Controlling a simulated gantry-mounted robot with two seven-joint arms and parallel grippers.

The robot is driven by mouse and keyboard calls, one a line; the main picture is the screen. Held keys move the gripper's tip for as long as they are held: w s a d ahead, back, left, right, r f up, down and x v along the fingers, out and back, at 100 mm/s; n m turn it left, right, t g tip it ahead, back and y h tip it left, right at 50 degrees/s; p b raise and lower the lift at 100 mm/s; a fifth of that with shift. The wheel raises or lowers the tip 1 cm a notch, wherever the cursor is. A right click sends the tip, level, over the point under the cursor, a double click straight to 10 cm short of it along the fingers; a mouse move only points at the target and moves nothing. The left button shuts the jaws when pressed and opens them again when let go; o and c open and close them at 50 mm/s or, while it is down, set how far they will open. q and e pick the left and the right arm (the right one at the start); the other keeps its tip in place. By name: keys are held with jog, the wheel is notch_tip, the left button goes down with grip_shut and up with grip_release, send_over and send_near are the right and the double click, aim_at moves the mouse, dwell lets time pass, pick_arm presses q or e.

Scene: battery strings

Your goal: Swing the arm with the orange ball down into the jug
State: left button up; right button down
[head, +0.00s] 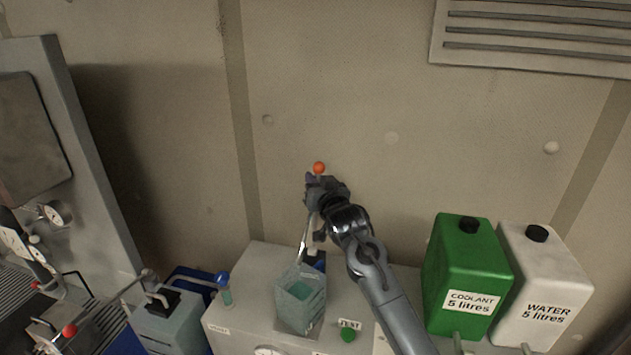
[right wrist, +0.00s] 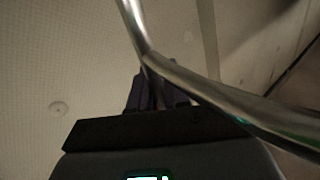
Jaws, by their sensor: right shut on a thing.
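The orange ball (head: 319,168) shows just above my right gripper (head: 314,180), at the top of a thin metal arm (head: 304,240). The metal arm runs down from my gripper towards the back of the jug. My right gripper is shut on the metal arm. In the right wrist view, a bent shiny tube of the arm (right wrist: 205,88) passes across the dark fingers (right wrist: 156,95). The ball is not seen there. The clear jug (head: 302,312) with greenish liquid stands on the grey box, below and slightly left of my gripper. My left gripper is not in view.
A green coolant can (head: 465,270) and a white water can (head: 550,280) stand to the right. On the grey box (head: 245,325) are a blue-topped handle (head: 222,279) and a green vent knob (head: 348,335). A red-knobbed lever (head: 70,330) is at the lower left.

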jog(key=s+a+n+t+y+b, duration=0.3)
jog(key=s+n+t+b, duration=0.1)
jog(key=s+b, duration=0.7)
jog(key=shift+r+n+t+y+b, duration=0.4)
jog(key=shift+n+b, duration=0.15)
jog(key=shift+n, duration=0.15)
jog(key=c, duration=1.2)
grip_release()
jog(key=shift+f, duration=0.1)
